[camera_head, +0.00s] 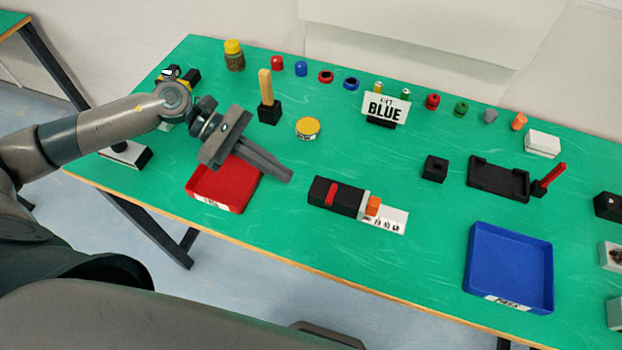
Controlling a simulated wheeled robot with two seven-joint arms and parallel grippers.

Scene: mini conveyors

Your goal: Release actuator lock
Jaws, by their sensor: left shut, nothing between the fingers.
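A black block-shaped device (347,199) lies on the green table, in front of the middle. It has a red lever (331,195) on its top. At its right end are a grey strip, an orange block (373,205) and a white labelled plate (393,219). I cannot tell which part is the actuator lock. My left gripper (289,176) is shut and empty. Its fingers point right, above the table, up and left of the black device and apart from it in the picture. My right gripper is not in view.
A red tray (213,208) is under and left of my left gripper. A blue tray (537,268) is at the right front. A black cradle (497,180) with a red lever (550,178) is at the right. A "BLUE" sign (387,107) and several small caps line the back.

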